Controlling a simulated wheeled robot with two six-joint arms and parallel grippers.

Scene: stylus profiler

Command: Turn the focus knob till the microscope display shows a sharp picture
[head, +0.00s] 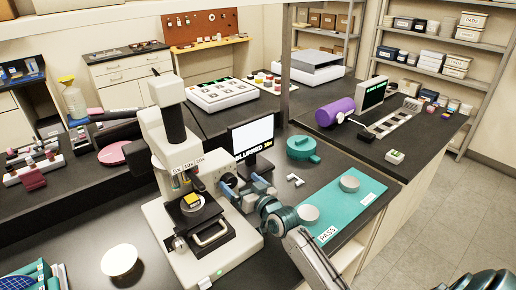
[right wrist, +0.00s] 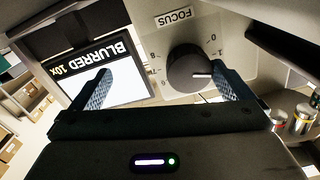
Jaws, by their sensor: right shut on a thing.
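The white microscope (head: 158,130) stands on the dark bench in the head view, with a yellow-topped sample on its stage (head: 195,215). The display also shows upside down in the right wrist view (right wrist: 110,75). The black focus knob (right wrist: 190,68) sits under an upside-down FOCUS label; its white pointer points right. My right gripper (head: 229,186) is at the microscope's right side, shut on the knob, its fingers on either side of it. In the head view the gripper hides the knob. My left gripper is not in view.
A teal mat (head: 345,205) with round grey pieces lies right of my right gripper. A teal lidded pot (head: 303,148) stands behind it. A round white dish (head: 119,260) is left of the microscope. A purple cylinder (head: 335,112) lies on the bench further back.

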